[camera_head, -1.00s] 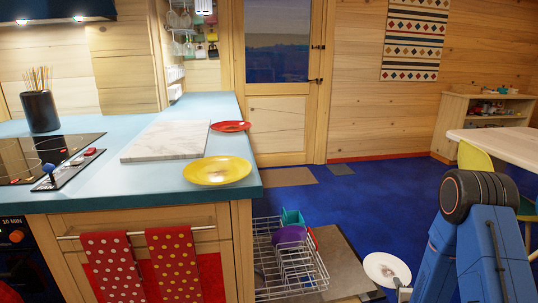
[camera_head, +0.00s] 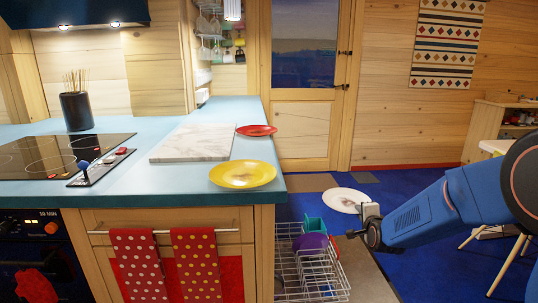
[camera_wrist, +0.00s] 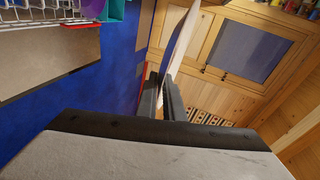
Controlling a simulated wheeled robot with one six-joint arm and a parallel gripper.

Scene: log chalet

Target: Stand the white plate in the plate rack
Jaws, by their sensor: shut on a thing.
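The white plate (camera_head: 345,200) is held in the air to the right of the counter in the head view, with a brownish mark at its middle. My gripper (camera_head: 371,222) is shut on the plate's near right edge. In the wrist view the plate (camera_wrist: 182,45) shows nearly edge-on between the dark fingers of my gripper (camera_wrist: 167,85). The wire plate rack (camera_head: 300,277) stands low beside the counter's right end and holds a purple bowl (camera_head: 310,242) and a teal item (camera_head: 314,225). The plate is apart from the rack, above and beyond it.
A yellow plate (camera_head: 243,174), a red plate (camera_head: 256,130) and a marble board (camera_head: 193,143) lie on the blue counter (camera_head: 140,196). A chair stands at the right, with its legs (camera_head: 507,265) showing. Blue floor (camera_head: 417,180) lies open behind my arm.

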